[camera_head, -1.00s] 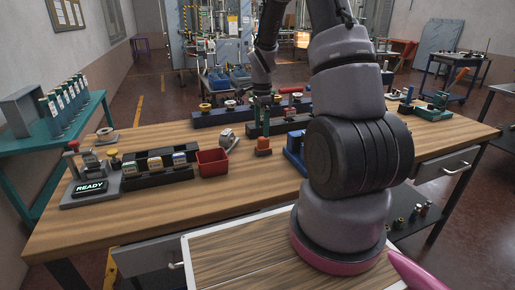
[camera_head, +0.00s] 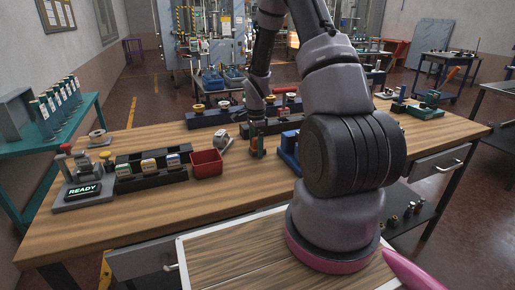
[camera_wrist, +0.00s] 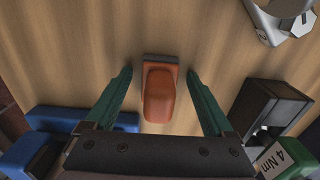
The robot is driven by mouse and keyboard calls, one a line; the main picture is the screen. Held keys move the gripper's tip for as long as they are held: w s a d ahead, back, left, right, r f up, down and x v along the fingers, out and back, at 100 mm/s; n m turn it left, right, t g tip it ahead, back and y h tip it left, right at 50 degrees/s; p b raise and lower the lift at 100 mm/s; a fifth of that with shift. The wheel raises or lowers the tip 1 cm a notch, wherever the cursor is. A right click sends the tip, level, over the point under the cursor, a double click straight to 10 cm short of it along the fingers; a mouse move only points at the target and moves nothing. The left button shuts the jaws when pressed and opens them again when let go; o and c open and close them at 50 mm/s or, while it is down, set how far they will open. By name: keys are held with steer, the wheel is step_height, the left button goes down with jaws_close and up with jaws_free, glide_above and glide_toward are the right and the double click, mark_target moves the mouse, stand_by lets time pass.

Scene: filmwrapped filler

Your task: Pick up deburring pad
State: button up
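The deburring pad looks like an orange block on a dark grey base. In the wrist view the deburring pad (camera_wrist: 159,95) lies on the wooden table, upper middle, between the two green fingers. My gripper (camera_wrist: 160,85) is open, with a finger on each side of the pad and a gap showing on both sides. In the head view my gripper (camera_head: 257,146) is down at the table over the pad, and the fingers hide most of the pad there.
A red bin (camera_head: 206,163) stands left of the gripper. A blue holder (camera_head: 289,150) is close on its right; a blue part (camera_wrist: 75,122) shows at lower left in the wrist view. A dark open block (camera_wrist: 268,106) is at right. Black racks stand behind and left.

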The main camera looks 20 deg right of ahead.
mark_target(256, 138)
jaws_close()
steer(key=shift+r, duration=5)
